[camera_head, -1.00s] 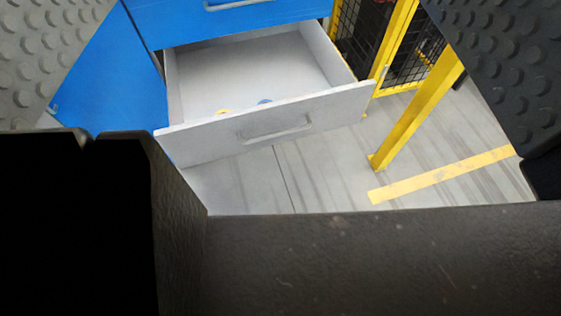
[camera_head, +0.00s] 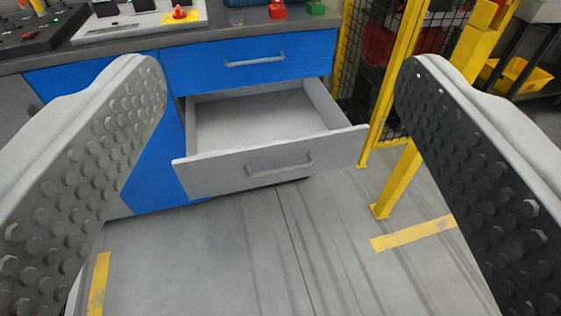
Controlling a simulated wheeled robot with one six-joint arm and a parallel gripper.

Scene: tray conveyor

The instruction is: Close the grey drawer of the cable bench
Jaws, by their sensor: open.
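The grey drawer (camera_head: 222,174) of the cable bench is pulled out, below a shut blue drawer (camera_head: 215,66). Its front carries a grey bar handle (camera_head: 280,166) and faces me, slightly slanted. The part of its inside that I see looks empty; the floor just behind the front is hidden. My gripper (camera_head: 280,92) is open and empty, with one studded finger at each side of the picture. The drawer shows between the fingers, farther off, and neither finger appears to touch it.
The bench top (camera_head: 140,47) holds a white board (camera_head: 130,22) and small red and green parts. A yellow post (camera_head: 400,180) and a mesh fence (camera_head: 372,60) stand close to the drawer's right. The floor (camera_head: 240,250) before the drawer is clear.

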